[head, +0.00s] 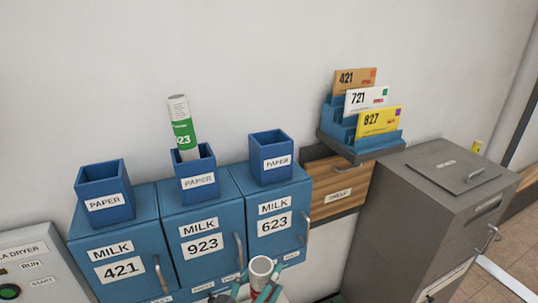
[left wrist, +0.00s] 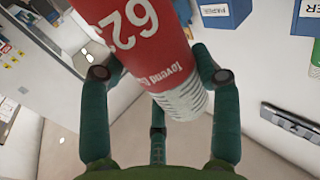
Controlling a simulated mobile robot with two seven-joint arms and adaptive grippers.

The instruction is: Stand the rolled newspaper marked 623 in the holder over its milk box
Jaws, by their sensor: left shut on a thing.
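My left gripper (head: 257,285) is at the bottom edge of the head view, shut on a rolled newspaper (head: 261,266). In the left wrist view this newspaper (left wrist: 140,38) is red and white and marked 623, between the green fingers (left wrist: 160,75). In the head view I see mainly its pale round end, in front of the milk boxes. The milk box 623 (head: 283,239) is blue, with an empty-looking blue PAPER holder (head: 269,168) on top. The held newspaper is apart from that holder, lower in the picture. My right gripper is not in view.
Milk boxes 923 (head: 175,248) and 421 (head: 88,250) stand to the left. The 923 holder (head: 197,184) has a green and white roll (head: 181,125); the 421 holder (head: 102,203) looks empty. A letter rack (head: 366,145) and grey cabinet (head: 390,225) are at right.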

